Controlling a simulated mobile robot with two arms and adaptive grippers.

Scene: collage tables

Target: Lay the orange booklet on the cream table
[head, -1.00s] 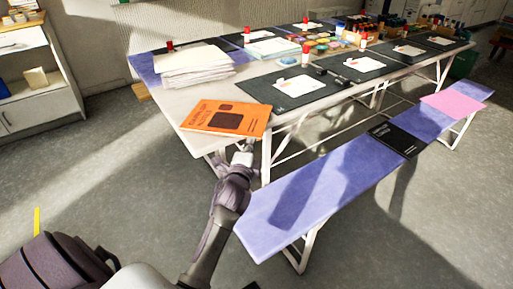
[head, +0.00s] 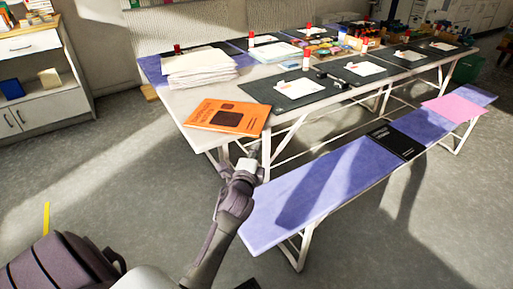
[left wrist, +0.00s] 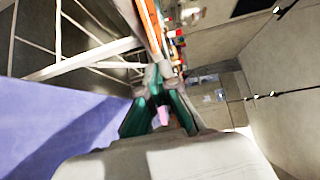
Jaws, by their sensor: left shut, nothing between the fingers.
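The orange booklet (head: 226,117) lies flat, dark picture up, near the front corner of the cream table (head: 190,100). I cannot tell whether its corner overhangs the edge. My left gripper (head: 253,153) is shut and empty, just in front of the table's near edge and apart from the booklet. In the left wrist view, the shut fingers (left wrist: 161,75) show at centre, and an orange strip of the booklet (left wrist: 150,25) shows beyond them. My right gripper is not in view.
Paper stacks (head: 196,65), dark mats (head: 285,92) and art supplies cover much of the table. A purple bench (head: 310,185) with a black booklet (head: 398,140) and a pink sheet (head: 454,107) stands in front. A shelf unit (head: 50,100) is at left.

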